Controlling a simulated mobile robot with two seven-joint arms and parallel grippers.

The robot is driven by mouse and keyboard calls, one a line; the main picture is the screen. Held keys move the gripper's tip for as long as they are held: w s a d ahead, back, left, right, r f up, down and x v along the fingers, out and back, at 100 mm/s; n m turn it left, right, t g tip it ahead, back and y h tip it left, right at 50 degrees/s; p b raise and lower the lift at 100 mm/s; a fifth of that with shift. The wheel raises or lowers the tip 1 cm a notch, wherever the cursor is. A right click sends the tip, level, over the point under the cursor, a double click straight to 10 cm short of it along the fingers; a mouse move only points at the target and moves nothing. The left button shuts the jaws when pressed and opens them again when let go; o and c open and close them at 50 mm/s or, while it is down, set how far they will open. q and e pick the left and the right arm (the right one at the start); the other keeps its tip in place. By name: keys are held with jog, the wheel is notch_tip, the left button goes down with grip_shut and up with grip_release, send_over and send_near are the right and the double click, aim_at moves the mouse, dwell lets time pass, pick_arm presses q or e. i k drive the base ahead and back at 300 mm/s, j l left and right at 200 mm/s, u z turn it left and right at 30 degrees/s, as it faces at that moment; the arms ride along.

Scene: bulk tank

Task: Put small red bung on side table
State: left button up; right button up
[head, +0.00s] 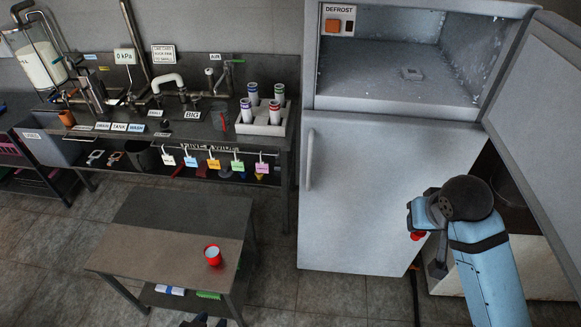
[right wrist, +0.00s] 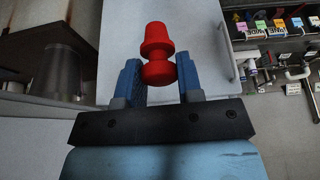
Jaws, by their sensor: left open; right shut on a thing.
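A small red bung (right wrist: 157,55) is held between the blue fingers of my right gripper (right wrist: 160,82). In the head view the bung (head: 416,236) shows as a small red spot beside my right gripper (head: 425,240), in front of the fridge's lower right side. The low side table (head: 150,247) stands at lower left, well apart from the bung. A red cup-like container (head: 212,255) stands on its right part. My left gripper (head: 208,321) barely shows at the bottom edge; its tips are apart.
The fridge (head: 375,190) has its upper compartment open, with the door (head: 540,120) swung right. A bench (head: 220,130) with pipes and a rack of tubes (head: 262,125) stands behind the side table. Most of the side table's top is clear.

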aim_at(186, 255)
jog(key=i+j, duration=0.1)
jog(key=j, duration=0.3)
jog(key=i+j+u, duration=0.1)
jog(key=j, duration=0.3)
jog(key=i+j, duration=0.15)
jog(key=j, duration=0.25)
jog(key=i+j+u, duration=0.1)
jog(key=j, duration=0.25)
jog(key=i+j, duration=0.2)
jog(key=j, duration=0.2)
jog(key=i+j+u, duration=0.1)
jog(key=j, duration=0.25)
